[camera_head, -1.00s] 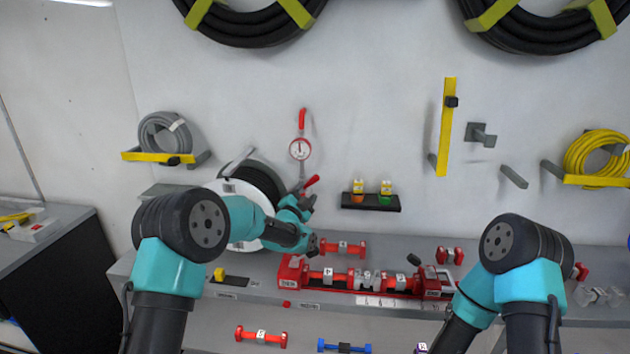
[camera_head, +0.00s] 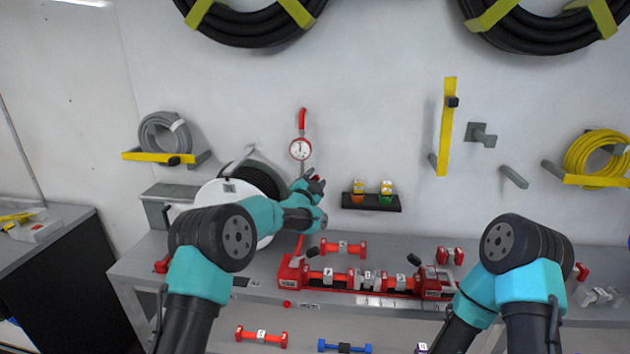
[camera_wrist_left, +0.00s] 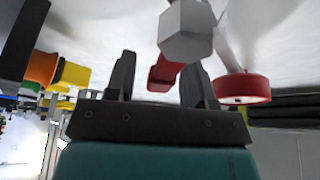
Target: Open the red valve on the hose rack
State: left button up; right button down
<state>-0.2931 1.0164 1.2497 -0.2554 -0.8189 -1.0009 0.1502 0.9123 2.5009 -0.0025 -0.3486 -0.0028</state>
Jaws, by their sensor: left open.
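A red valve handle (camera_head: 316,177) on the wall pipework below the round gauge (camera_head: 300,149) is mostly covered by my left gripper (camera_head: 313,183) in the head view. In the left wrist view a red handle (camera_wrist_left: 162,76) shows between the two open fingers of my left gripper (camera_wrist_left: 158,75). I cannot tell whether the fingers touch it. A grey hexagonal fitting (camera_wrist_left: 187,32) and the red-rimmed gauge (camera_wrist_left: 243,88) are close beside it. Another red handle (camera_head: 302,119) stands upright above the gauge. My right arm is at the lower right; its gripper is out of view.
A white hose reel (camera_head: 210,193) with black hose stands left of the gauge, close to my left forearm. Red fittings (camera_head: 345,248) lie on the grey bench (camera_head: 250,262).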

pick_arm(q)
jog(key=shift+c, duration=0.4)
grip_shut()
